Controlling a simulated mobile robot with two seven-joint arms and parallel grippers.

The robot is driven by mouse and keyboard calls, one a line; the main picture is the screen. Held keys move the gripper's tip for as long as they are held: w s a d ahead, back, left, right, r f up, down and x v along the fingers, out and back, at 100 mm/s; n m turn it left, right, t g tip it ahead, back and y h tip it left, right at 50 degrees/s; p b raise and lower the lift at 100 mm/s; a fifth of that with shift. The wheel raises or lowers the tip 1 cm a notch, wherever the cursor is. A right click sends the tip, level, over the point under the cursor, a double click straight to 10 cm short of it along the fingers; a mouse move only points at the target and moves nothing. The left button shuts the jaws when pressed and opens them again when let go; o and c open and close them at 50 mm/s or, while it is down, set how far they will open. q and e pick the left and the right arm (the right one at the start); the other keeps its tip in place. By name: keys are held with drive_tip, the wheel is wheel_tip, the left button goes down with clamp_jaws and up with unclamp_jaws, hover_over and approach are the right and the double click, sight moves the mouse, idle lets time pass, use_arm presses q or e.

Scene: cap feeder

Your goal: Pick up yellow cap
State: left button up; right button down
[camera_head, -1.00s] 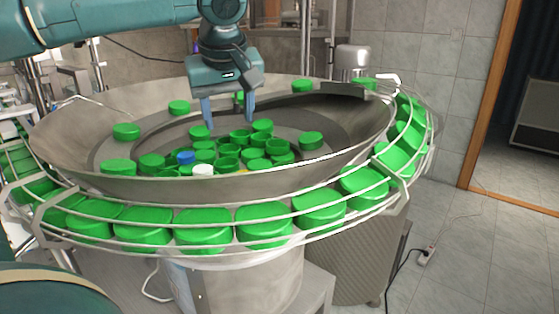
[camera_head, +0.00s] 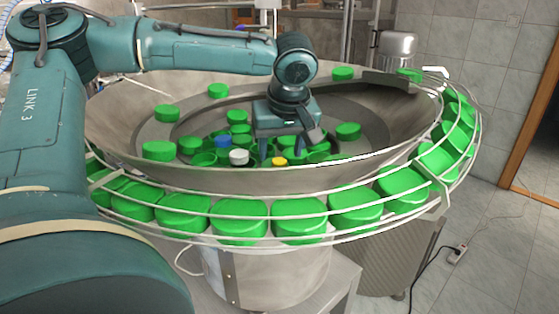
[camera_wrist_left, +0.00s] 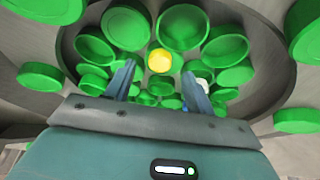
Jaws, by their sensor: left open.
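The yellow cap (camera_head: 279,161) lies among green caps near the front of the bowl's floor in the head view. In the left wrist view the yellow cap (camera_wrist_left: 159,61) shows just beyond the fingertips, roughly between them. My left gripper (camera_head: 281,148) is open and empty, reaching down into the bowl just behind the yellow cap in the head view. Its two blue fingers also show in the left wrist view (camera_wrist_left: 158,72), spread apart. I cannot tell the exact gap between fingertips and cap. My right gripper is not in view.
The metal feeder bowl (camera_head: 120,122) holds many green caps. A white cap (camera_head: 239,157) and a blue cap (camera_head: 222,141) lie left of the yellow one. A railed outer track (camera_head: 240,222) full of large green caps rings the bowl.

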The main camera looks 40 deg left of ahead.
sight(278, 162)
use_arm(q)
drive_tip(key=x, duration=0.2)
drive_tip(key=shift+w+a+f, duration=0.1)
drive_tip(key=shift+a+f, duration=0.05)
drive_tip(key=shift+f, duration=0.05)
drive_tip(key=c, duration=1.1)
